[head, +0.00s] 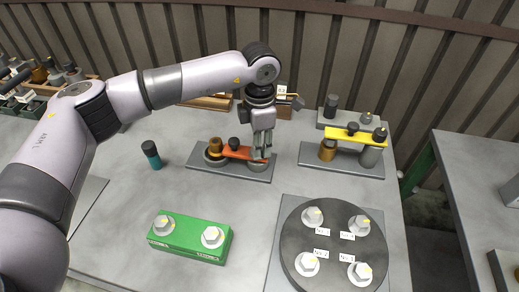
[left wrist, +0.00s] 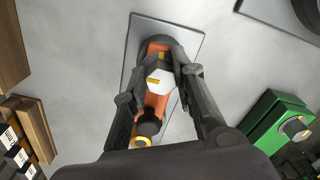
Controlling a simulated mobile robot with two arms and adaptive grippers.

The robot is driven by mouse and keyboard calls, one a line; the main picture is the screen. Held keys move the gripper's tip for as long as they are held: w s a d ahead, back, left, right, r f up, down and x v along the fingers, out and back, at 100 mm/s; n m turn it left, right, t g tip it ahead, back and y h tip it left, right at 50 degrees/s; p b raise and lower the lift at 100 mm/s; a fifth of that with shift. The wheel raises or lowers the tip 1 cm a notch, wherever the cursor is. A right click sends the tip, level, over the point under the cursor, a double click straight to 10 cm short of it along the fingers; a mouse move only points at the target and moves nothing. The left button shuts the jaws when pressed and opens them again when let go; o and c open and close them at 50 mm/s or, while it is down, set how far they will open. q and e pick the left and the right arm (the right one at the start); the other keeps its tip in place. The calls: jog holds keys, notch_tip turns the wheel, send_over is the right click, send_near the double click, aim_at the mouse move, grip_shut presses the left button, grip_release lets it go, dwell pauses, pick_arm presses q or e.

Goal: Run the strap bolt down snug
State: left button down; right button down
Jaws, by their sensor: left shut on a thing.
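An orange strap (head: 238,152) lies across a small grey base plate (head: 203,171) near the middle of the table. A brass-coloured post and a black knob (head: 234,143) stand at its left end in the head view. My left gripper (head: 262,151) points down over the strap's right end. In the left wrist view its fingers (left wrist: 160,80) are closed on the white hex head of the strap bolt (left wrist: 160,83), which has a yellow mark. The orange strap (left wrist: 154,101) runs under the head. The bolt's shank is hidden. My right gripper is out of view.
A yellow strap (head: 355,135) on another plate stands to the right. A green block (head: 190,238) with two hex bolts and a dark disc (head: 334,222) with several hex bolts lie in front. A dark teal cylinder (head: 151,154) stands at left. Bare table lies between them.

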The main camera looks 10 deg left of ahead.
pick_arm(q)
jog(key=shift+m+b, duration=0.5)
jog(key=shift+m, duration=0.2)
jog(key=shift+r, duration=0.1)
jog(key=c, duration=1.3)
grip_release()
notch_tip(320, 180, up, 12)
jog(key=shift+f, duration=0.1)
